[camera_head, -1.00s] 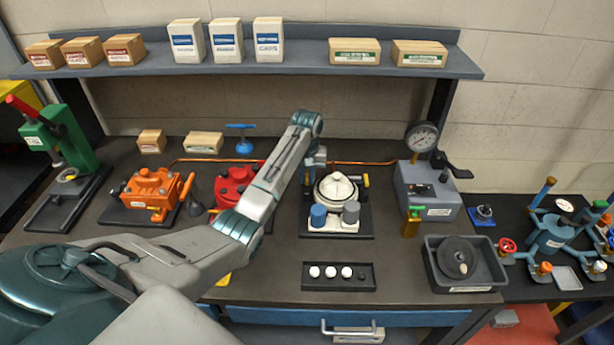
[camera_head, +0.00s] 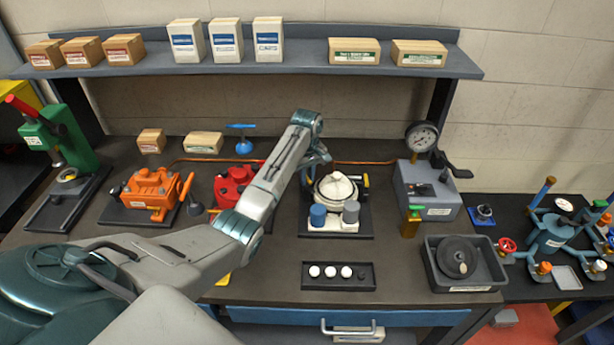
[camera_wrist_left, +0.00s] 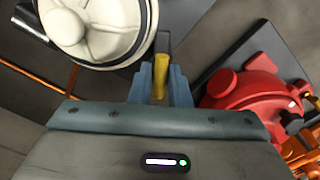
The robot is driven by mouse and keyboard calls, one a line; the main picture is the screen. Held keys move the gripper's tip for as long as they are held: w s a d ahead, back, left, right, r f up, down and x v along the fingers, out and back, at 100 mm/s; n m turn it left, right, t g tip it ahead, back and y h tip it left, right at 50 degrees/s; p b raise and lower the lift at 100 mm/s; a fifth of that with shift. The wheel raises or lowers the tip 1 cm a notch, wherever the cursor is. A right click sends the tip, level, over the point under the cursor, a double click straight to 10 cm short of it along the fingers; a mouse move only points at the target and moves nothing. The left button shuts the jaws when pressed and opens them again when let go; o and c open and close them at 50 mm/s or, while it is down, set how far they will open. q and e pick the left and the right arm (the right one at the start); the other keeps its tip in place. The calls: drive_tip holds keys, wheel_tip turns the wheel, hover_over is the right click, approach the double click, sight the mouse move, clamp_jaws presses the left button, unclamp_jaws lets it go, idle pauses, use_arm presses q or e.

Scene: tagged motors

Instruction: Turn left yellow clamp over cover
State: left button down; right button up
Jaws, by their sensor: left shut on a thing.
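The motor with a round white cover (camera_head: 338,186) stands on a dark base at the middle of the bench. The cover also fills the upper left of the left wrist view (camera_wrist_left: 95,25). My left gripper (camera_head: 318,163) is at the left back side of the cover, partly hidden by my arm. In the left wrist view its blue-grey fingers (camera_wrist_left: 161,88) are shut on the left yellow clamp (camera_wrist_left: 160,72), which stands close beside the cover's rim. A second yellow clamp (camera_head: 366,181) is upright at the cover's right side. My right gripper is out of view.
A red motor (camera_head: 233,184) stands just left of my forearm, and an orange one (camera_head: 150,190) further left. Blue and grey cylinders (camera_head: 318,215) stand before the cover. A gauge box (camera_head: 426,190) is to the right. A black tray (camera_head: 338,283) lies in front.

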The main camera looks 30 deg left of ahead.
use_arm(q)
drive_tip(key=n, duration=0.5)
drive_tip(key=shift+n, duration=0.3)
drive_tip(key=n, duration=0.3)
drive_tip(key=shift+n, duration=1.6)
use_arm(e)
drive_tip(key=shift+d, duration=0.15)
use_arm(q)
drive_tip(key=c, duration=1.4)
unclamp_jaws()
drive_tip(key=shift+o, duration=0.2)
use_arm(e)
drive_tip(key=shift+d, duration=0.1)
